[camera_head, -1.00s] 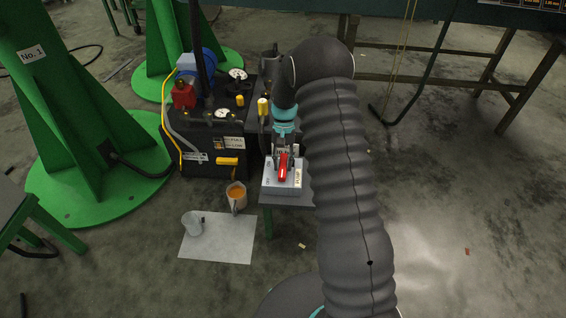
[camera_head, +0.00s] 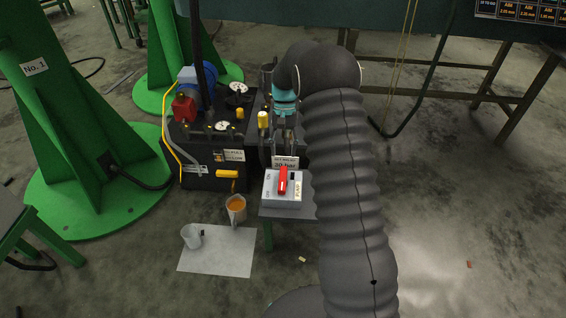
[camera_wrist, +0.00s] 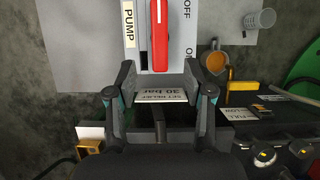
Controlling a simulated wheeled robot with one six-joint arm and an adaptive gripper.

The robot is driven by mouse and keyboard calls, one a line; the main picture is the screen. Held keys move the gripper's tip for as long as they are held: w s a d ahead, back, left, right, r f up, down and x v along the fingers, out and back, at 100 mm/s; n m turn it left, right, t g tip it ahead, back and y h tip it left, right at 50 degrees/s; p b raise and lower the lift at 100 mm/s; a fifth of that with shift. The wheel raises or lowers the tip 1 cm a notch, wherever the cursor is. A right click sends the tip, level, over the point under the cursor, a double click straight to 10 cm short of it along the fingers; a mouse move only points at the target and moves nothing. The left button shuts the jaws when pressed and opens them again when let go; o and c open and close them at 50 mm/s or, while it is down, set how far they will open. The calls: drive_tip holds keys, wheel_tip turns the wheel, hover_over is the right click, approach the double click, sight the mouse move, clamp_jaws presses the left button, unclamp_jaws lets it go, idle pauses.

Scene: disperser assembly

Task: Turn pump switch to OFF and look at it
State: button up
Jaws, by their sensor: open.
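The pump switch box (camera_head: 270,190) is a pale box on a small grey table, with a PUMP label and a red handle (camera_head: 283,181). In the wrist view the red handle (camera_wrist: 160,35) runs up out of the picture. Its visible end lies level with the partly cut-off ON label (camera_wrist: 189,56), and the OFF label (camera_wrist: 187,10) is near the top edge. My gripper (camera_head: 284,147) is open and empty, behind the box and apart from the handle. In the wrist view my gripper's fingers (camera_wrist: 158,84) frame the "30 bar" relief sign (camera_wrist: 161,95).
A black hydraulic unit (camera_head: 205,180) with gauges and a yellow lever stands left of the box. Green columns (camera_head: 85,160) rise at left.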

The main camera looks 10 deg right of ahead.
drive_tip(key=shift+v, duration=1.2)
drive_tip(key=f, duration=0.1)
drive_tip(key=s+f, duration=0.1)
drive_tip(key=shift+d+f+n, duration=0.1)
drive_tip(key=shift+f+n, duration=0.2)
drive_tip(key=shift+f, duration=0.1)
drive_tip(key=s, duration=0.2)
drive_tip(key=shift+s+r+t, duration=0.15)
drive_tip(key=shift+s+t, duration=0.15)
drive_tip(key=s+r+n+t, duration=0.1)
drive_tip(key=s+r+t, duration=0.2)
drive_tip(key=s+r, duration=0.4)
drive_tip(key=s+a+r+n+t, duration=0.1)
drive_tip(key=s+r+t, duration=0.2)
drive_tip(key=s+r, duration=0.5)
drive_tip(key=s+r+t+h, duration=0.1)
drive_tip(key=s+r+t, duration=0.2)
drive_tip(key=s+r, duration=0.5)
drive_tip(key=shift+s+a+n, duration=0.4)
drive_tip(key=shift+s, duration=4)
